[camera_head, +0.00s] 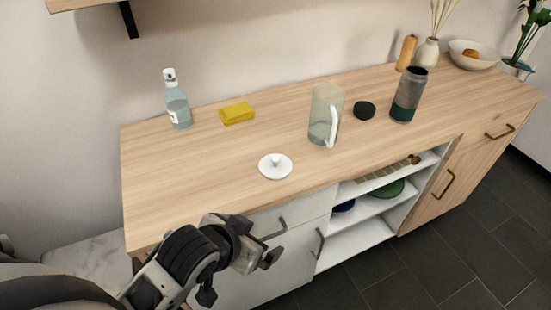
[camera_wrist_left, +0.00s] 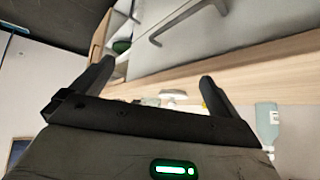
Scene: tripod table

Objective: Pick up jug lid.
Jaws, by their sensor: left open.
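The jug lid (camera_head: 275,168) is a white round disc with a small knob. It lies flat on the wooden counter top near its front edge, knob up. A white shape between the fingers in the left wrist view (camera_wrist_left: 173,95) looks like the lid. The clear jug (camera_head: 318,128) with a white handle stands upright behind it to the right, without a lid on it. My left gripper (camera_head: 238,276) is open and empty, in front of the cabinet and apart from the lid. In the wrist view its two dark fingers (camera_wrist_left: 158,76) are spread. My right gripper is not in view.
A clear bottle (camera_head: 178,104) and a yellow sponge (camera_head: 237,113) stand behind the lid. A black round cap (camera_head: 364,110) and a dark tumbler (camera_head: 407,97) are right of the jug. The counter around the lid is clear. Drawer handles (camera_head: 273,230) protrude near my gripper.

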